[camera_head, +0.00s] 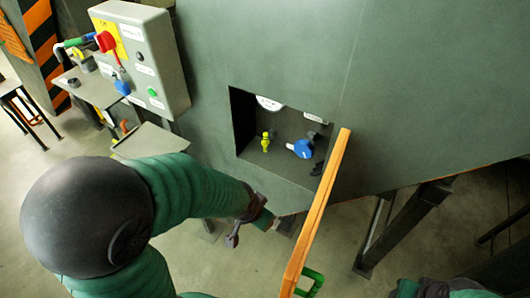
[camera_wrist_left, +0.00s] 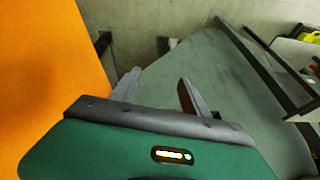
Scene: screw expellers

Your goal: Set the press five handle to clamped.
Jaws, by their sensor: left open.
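My left gripper (camera_head: 254,230) hangs in front of the dark green machine wall, below its recess, in the head view. In the left wrist view its two fingers (camera_wrist_left: 159,80) stand apart with nothing between them. An orange bar (camera_head: 318,205) runs down the picture to the right of the gripper, with a green handle (camera_head: 314,283) near its lower end. The recess holds a blue-handled valve (camera_head: 303,148) and a small yellow valve (camera_head: 266,141). No readable label shows which part is the press five handle. My right gripper's fingers do not show.
A grey control box (camera_head: 150,55) with a red knob (camera_head: 105,41) stands at upper left, beside small metal tables (camera_head: 88,84). A dark support leg (camera_head: 405,225) stands at right. An orange surface (camera_wrist_left: 35,80) lies close on the left in the wrist view.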

